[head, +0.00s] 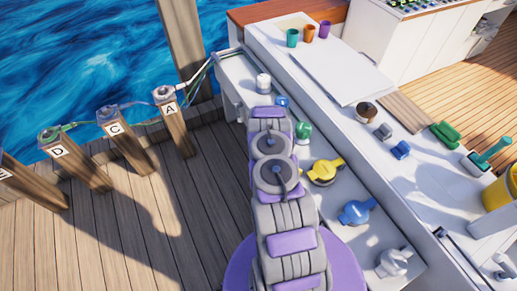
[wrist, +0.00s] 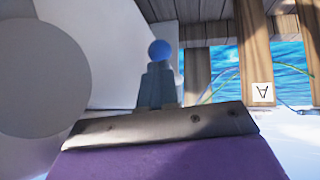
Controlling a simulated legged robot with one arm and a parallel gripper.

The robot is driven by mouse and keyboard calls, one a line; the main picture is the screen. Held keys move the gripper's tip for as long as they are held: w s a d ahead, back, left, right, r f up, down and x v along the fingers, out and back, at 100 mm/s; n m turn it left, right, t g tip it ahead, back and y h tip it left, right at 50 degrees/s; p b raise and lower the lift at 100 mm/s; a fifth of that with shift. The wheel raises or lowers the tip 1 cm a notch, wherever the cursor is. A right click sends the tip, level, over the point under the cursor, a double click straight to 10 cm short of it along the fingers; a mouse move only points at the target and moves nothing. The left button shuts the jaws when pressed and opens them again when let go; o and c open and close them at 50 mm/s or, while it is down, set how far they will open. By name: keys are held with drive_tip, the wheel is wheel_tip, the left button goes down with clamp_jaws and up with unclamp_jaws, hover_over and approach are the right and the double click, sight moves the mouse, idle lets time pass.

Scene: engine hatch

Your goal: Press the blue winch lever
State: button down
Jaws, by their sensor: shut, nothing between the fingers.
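A round blue knob (wrist: 160,50), which looks like the end of the winch lever, shows in the wrist view just beyond the fingertips of my gripper (wrist: 158,72). The two grey fingers are together and hold nothing. I cannot tell whether they touch the knob. In the head view a small blue knob (head: 282,101) shows just past the far end of my arm, on the white ledge. My arm hides my fingers and the rest of the lever there.
The white ledge (head: 335,225) also carries a white-capped part (head: 263,82), a green knob (head: 303,131), a yellow valve (head: 325,171) and a blue valve (head: 356,212). Wooden posts marked A (head: 173,122), C (head: 125,140) and D (head: 75,160) stand left, with lines attached. Planks between are clear.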

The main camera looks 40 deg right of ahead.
drive_tip(key=shift+b+x, duration=0.35)
drive_tip(key=shift+x, duration=1.1)
